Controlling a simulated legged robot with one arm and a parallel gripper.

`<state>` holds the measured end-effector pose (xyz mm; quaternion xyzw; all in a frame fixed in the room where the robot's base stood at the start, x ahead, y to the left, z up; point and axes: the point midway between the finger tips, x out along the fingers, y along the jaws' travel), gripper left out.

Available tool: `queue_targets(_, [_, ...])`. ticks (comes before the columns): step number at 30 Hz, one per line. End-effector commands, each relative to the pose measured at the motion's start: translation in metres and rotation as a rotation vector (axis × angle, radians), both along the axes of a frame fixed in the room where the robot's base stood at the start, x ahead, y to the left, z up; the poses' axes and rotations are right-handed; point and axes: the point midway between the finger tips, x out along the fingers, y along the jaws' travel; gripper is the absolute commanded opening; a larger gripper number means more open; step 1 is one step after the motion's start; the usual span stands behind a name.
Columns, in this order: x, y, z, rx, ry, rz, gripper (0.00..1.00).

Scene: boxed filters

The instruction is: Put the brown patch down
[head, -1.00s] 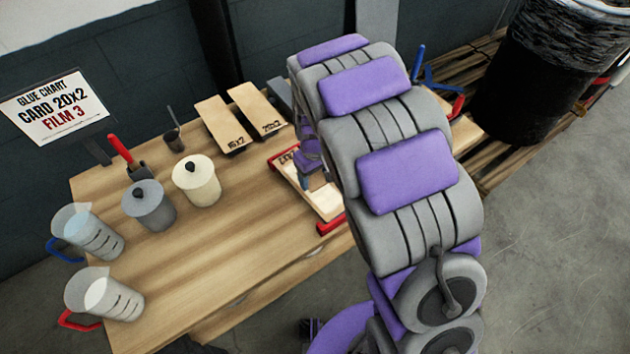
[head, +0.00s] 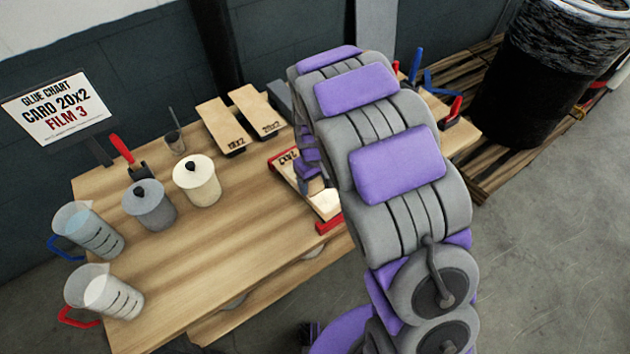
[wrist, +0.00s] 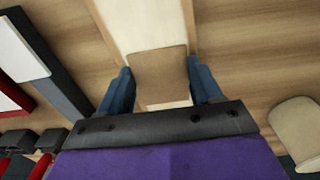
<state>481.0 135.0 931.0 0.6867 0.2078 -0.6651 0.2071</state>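The brown patch (wrist: 158,75) is a flat, squarish piece in the wrist view. It lies between the two blue fingers of my gripper (wrist: 160,80), which meet its left and right edges, so the gripper looks shut on it. A pale wooden board (wrist: 140,22) is directly below; whether the patch touches it I cannot tell. In the head view the same board (head: 326,205), with red ends and dark lettering, lies on the wooden bench (head: 230,250). My arm hides the patch and fingertips there.
A sign (head: 58,106) reads "GLUE CHART CARD 20x2 FILM 3". A grey jar (head: 150,205), a cream jar (head: 197,182) and two measuring jugs stand left. Two labelled wooden blocks (head: 222,125) lie behind. Clamps and a black bin (head: 545,80) are at right. The bench's front middle is clear.

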Motion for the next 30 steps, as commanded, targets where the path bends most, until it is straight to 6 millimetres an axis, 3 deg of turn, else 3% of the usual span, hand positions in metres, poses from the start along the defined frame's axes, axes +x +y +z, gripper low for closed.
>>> queue_targets(1, [-0.014, -0.005, -0.019, -0.014, 0.051, -0.003, 0.7])
queue_targets(7, [-0.015, -0.006, -0.021, -0.017, 0.062, -0.004, 0.89])
queue_targets(10, [-0.015, -0.007, -0.013, -0.018, 0.063, -0.004, 0.89])
queue_targets(14, [-0.017, -0.006, 0.012, -0.016, 0.058, -0.004, 0.9])
queue_targets(21, [-0.014, -0.006, 0.075, -0.007, 0.03, -0.001, 0.9])
queue_targets(30, [-0.013, -0.004, 0.119, -0.008, 0.022, -0.001, 0.9])
